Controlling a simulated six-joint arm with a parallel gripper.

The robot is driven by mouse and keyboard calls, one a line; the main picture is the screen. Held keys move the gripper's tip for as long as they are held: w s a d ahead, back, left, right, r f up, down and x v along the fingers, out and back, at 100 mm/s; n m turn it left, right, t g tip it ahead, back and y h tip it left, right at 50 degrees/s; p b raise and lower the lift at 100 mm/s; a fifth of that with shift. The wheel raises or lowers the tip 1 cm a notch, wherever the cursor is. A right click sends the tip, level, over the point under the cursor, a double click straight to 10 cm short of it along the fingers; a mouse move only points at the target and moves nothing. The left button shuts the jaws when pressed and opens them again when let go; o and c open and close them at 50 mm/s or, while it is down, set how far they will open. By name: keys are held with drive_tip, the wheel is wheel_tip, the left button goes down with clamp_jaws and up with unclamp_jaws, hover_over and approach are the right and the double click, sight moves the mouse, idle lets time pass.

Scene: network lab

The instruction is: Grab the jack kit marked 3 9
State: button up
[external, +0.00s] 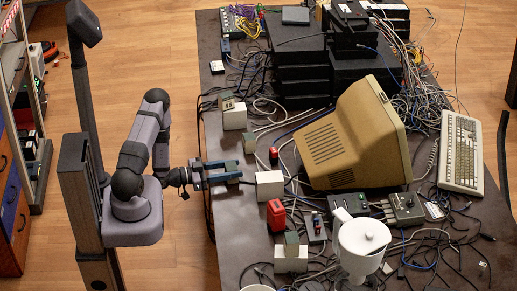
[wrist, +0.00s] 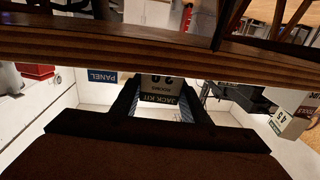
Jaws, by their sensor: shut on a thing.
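My gripper (external: 228,175) reaches over the left edge of the dark table, its fingers pointing right. In the wrist view my gripper (wrist: 160,112) is shut on a small box, the jack kit (wrist: 162,84), held between its two fingers. Its label reads "JACK KIT" and appears upside down, with "ROOMS" and large digits partly cut off by a dark brown band; I cannot read the digits surely. In the external view the fingers hide the held kit. A white block (external: 270,184) stands just right of the fingertips, with nothing on top.
Another labelled box (wrist: 292,118) shows at right in the wrist view. A beige monitor (external: 350,140), white pitcher-like vessel (external: 361,245) and loose cables crowd the table (external: 228,217).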

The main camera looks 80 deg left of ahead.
sight(232, 166)
drive_tip(key=shift+r, duration=0.15)
drive_tip(key=shift+r+p, duration=0.5)
drive_tip(key=shift+r, duration=4.5)
